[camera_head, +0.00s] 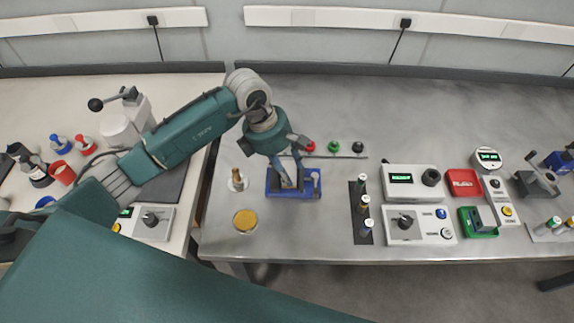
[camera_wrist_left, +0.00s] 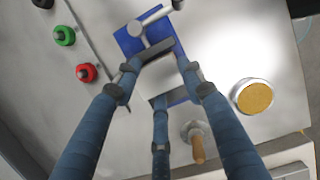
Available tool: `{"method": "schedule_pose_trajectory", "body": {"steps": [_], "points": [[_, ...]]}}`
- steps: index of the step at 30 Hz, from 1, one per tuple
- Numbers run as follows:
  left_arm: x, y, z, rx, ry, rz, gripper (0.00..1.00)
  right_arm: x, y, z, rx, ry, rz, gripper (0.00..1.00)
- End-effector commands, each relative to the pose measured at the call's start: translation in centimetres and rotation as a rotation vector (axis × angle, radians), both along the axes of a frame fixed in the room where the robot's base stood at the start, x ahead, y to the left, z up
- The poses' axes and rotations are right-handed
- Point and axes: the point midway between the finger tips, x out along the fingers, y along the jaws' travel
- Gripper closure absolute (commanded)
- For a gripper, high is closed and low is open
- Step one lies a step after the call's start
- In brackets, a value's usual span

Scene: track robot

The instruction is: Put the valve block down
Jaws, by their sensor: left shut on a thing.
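My left gripper (camera_head: 291,180) reaches down from the left arm over a blue fixture (camera_head: 313,190) on the grey bench. In the left wrist view its blue fingers (camera_wrist_left: 164,78) are closed around a pale grey block (camera_wrist_left: 176,74), which I take as the valve block. The blue fixture (camera_wrist_left: 128,42) shows behind and around the block, with a grey clamp handle (camera_wrist_left: 152,17) at one side. In the head view the fingers mostly hide the block. I cannot tell whether it touches the fixture. My right gripper is in neither view.
A yellow-topped round dish (camera_head: 245,220) and a small brown-handled piece (camera_head: 237,181) stand left of the fixture. Red, green and black knobs (camera_head: 334,147) line up behind it. A dark strip with small bottles (camera_head: 362,210) and control boxes (camera_head: 415,182) stand to the right.

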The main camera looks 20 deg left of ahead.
Motion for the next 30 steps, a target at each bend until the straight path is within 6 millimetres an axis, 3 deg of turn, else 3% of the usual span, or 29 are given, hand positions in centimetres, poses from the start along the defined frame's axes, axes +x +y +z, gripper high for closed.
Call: {"method": "schedule_pose_trajectory", "body": {"steps": [10,11,13,25,30], "points": [[0.1,0.0,-0.5,-0.001,-0.004,-0.001,0.97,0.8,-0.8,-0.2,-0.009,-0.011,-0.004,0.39],[0.1,0.0,-0.5,0.0,-0.002,0.0,0.56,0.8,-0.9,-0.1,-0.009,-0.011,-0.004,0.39],[0.0,0.0,-0.5,0.0,-0.002,0.0,0.42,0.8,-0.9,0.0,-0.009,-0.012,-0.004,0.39],[0.1,0.1,0.0,0.0,-0.003,0.0,0.41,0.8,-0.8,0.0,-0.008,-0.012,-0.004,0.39],[0.0,0.8,2.5,0.001,-0.009,-0.002,0.41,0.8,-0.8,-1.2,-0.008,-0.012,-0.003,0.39]]}}
